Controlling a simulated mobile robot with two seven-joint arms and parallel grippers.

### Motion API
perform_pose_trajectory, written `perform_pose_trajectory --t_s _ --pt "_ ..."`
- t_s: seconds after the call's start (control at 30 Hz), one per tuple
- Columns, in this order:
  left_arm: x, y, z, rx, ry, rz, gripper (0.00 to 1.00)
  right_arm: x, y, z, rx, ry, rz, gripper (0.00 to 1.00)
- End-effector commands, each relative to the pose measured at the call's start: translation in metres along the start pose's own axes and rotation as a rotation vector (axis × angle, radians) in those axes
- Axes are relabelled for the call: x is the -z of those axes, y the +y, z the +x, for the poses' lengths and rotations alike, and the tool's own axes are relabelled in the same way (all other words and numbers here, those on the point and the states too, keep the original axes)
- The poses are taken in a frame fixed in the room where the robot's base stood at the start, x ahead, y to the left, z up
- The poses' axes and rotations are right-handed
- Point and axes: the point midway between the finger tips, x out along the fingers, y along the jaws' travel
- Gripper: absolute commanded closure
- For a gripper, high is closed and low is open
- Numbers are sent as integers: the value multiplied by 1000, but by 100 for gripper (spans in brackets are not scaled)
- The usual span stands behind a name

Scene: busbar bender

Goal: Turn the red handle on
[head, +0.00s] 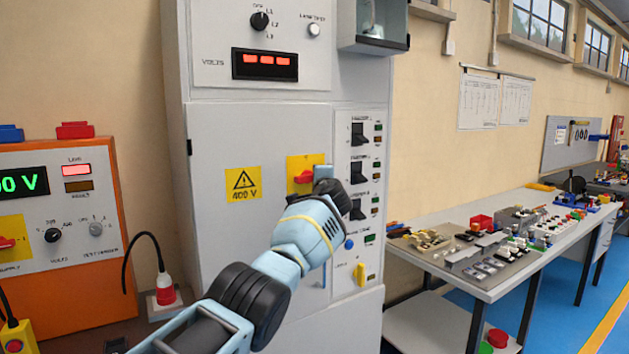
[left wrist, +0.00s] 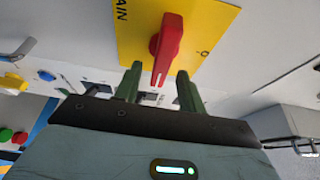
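The red handle (head: 303,177) sits on a yellow plate (head: 293,162) on the front of the grey cabinet (head: 215,140). In the head view it lies roughly horizontal, its right part hidden by my left gripper. In the left wrist view the red handle (left wrist: 168,42) points toward my left gripper (left wrist: 159,72). The two green fingers are apart, one on each side of the handle's near end. I see gaps between handle and fingers; contact is not visible. Part of a label reading "AIN" shows on the plate. My right gripper is not in view.
A black switch column (head: 358,170) stands close right of the handle, with a yellow knob (head: 360,274) below. An orange-framed test unit (head: 90,285) with another red handle (head: 6,242) is at left. A workbench (head: 500,278) with parts stands right.

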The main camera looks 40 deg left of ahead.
Motion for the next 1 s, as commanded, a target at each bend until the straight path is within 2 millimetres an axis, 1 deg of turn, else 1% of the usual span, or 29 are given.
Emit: perform_pose_trajectory --t_s 0.03,0.13,0.3,0.6,0.8,1.0 --pt "-1 -7 -5 8 0 -7 60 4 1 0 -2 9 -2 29" --pt "0 -2 -11 4 -1 -3 60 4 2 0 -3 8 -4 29" --pt "-1 -1 -23 2 -1 -2 60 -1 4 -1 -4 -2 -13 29" --pt "-3 0 -44 -1 -5 0 60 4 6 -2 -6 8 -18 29" --pt "-3 1 -50 -2 -4 1 60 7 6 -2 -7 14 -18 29" --pt "-3 1 -50 -3 -5 2 60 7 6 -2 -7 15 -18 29"
